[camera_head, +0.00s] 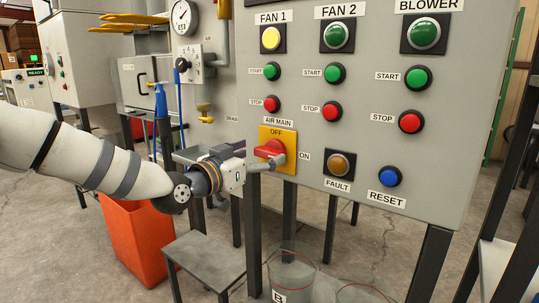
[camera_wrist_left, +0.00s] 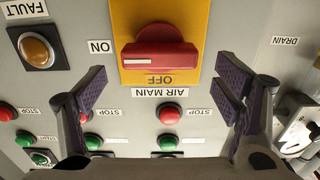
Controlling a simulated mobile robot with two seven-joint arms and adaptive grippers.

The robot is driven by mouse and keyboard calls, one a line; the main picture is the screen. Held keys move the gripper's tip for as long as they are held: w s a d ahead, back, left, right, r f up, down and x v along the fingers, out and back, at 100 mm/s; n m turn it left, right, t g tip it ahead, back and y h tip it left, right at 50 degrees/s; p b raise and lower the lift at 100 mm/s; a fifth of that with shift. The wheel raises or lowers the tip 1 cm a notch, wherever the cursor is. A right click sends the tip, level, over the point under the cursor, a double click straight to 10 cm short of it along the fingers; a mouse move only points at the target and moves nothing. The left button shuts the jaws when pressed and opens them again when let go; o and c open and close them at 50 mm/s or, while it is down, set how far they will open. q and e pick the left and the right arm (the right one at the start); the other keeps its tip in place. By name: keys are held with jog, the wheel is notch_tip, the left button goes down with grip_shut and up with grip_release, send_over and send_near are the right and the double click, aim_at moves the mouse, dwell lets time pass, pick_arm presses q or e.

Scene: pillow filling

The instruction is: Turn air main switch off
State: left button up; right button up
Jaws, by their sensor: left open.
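The air main switch is a red handle (camera_head: 270,148) on a yellow plate (camera_head: 291,138), low on the left side of the grey panel. The handle lies about level, in line with the ON label (camera_head: 304,156); OFF is printed above it. In the left wrist view the picture is upside down, and the red handle (camera_wrist_left: 160,57) and yellow plate (camera_wrist_left: 195,14) show at top centre. My left gripper (camera_head: 264,162) is open and empty in front of the switch. In the wrist view its fingers (camera_wrist_left: 163,95) are spread wide, one toward each side, apart from the handle.
The red stop button (camera_head: 272,104) is just above the switch, and the fault lamp (camera_head: 340,163) and blue reset button (camera_head: 390,177) are to its right. A grey stool (camera_head: 205,262), an orange bin (camera_head: 138,240) and a clear container (camera_head: 292,272) stand below.

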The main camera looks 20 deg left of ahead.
aim_at(265, 152)
pick_arm(q)
jog(key=x, duration=0.3)
jog(key=shift+w+d, duration=0.15)
jog(key=shift+w, duration=0.2)
jog(key=shift+w+r, duration=0.1)
jog(key=c, duration=1.2)
jog(key=shift+o, duration=0.2)
pick_arm(e)
jog(key=shift+s+f, duration=0.4)
